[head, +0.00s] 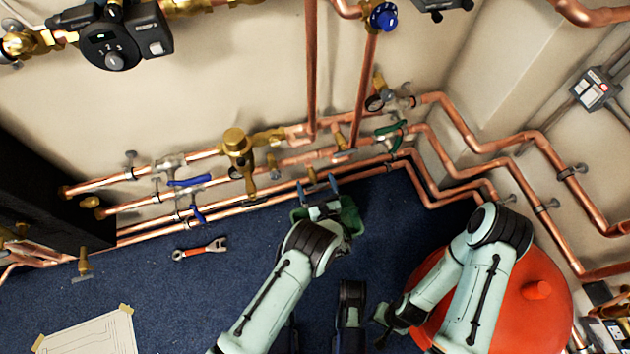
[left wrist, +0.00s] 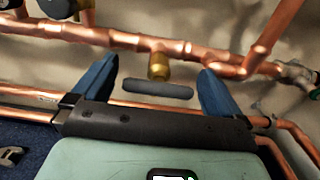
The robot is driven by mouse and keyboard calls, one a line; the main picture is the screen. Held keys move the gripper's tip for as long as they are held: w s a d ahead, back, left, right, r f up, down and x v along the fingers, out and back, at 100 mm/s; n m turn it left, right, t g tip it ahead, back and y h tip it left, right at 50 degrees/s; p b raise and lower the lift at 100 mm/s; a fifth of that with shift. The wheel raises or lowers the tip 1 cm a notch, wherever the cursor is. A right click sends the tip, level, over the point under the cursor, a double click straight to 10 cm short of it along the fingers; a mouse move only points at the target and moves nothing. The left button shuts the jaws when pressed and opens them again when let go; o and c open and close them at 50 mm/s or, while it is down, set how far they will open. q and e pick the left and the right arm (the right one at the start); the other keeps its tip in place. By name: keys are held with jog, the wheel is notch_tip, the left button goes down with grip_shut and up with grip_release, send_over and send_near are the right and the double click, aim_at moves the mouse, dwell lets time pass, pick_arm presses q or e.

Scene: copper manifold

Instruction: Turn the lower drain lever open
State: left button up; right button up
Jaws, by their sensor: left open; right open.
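My left gripper (head: 320,186) is open at the low copper pipes by the wall. In the left wrist view its two blue fingers (left wrist: 157,78) stand apart. A dark grey lever bar (left wrist: 158,89) lies crosswise between them in the picture, below a brass drain fitting (left wrist: 158,66) on a copper pipe. No contact with the lever shows. My right gripper (head: 383,322) is open and empty, low beside the red tank.
A dark green container (head: 351,216) sits on the blue floor, partly hidden by my left gripper. A red tank (head: 545,325) stands at the right. Blue-handled valves (head: 190,181) and an orange-handled wrench (head: 201,249) are to the left. A paper sheet (head: 90,336) lies at lower left.

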pick_arm(q)
jog(key=shift+s, duration=0.1)
jog(key=c, duration=1)
jog(key=shift+o, duration=0.2)
jog(key=shift+n, duration=0.3)
jog(key=n, duration=0.3)
jog(key=shift+a, duration=0.1)
jog(key=shift+n, duration=1.6)
jog(key=shift+a, duration=0.1)
